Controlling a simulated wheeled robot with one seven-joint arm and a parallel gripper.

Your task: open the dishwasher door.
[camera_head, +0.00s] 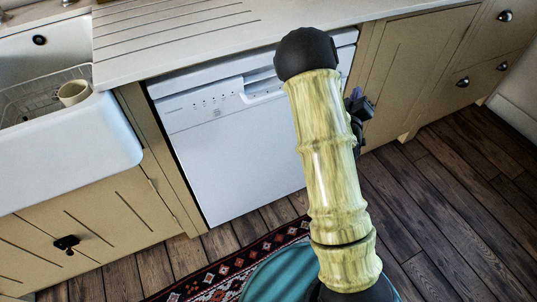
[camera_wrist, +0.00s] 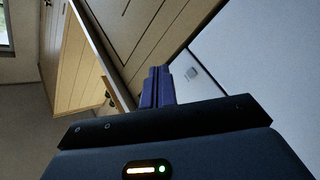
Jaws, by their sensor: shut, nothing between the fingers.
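The white dishwasher (camera_head: 240,165) stands under the worktop in the head view, between cream cabinets. Its door looks shut, with a control panel (camera_head: 205,103) along the top and a recessed grip (camera_head: 263,87) near the panel's middle. My arm hides its right part. My gripper (camera_head: 359,106) shows partly behind my arm, near the dishwasher's right edge. In the wrist view the purple fingers (camera_wrist: 157,86) are together with nothing between them. A pale flat surface (camera_wrist: 265,75) lies right of them; I cannot tell whether it is the dishwasher.
A white sink (camera_head: 75,150) with a wire rack and a cup (camera_head: 73,92) is at left. The worktop (camera_head: 190,30) runs above. Cabinets with knobs (camera_head: 420,70) stand at right. A patterned rug (camera_head: 225,268) lies in front; the wooden floor (camera_head: 450,200) at right is clear.

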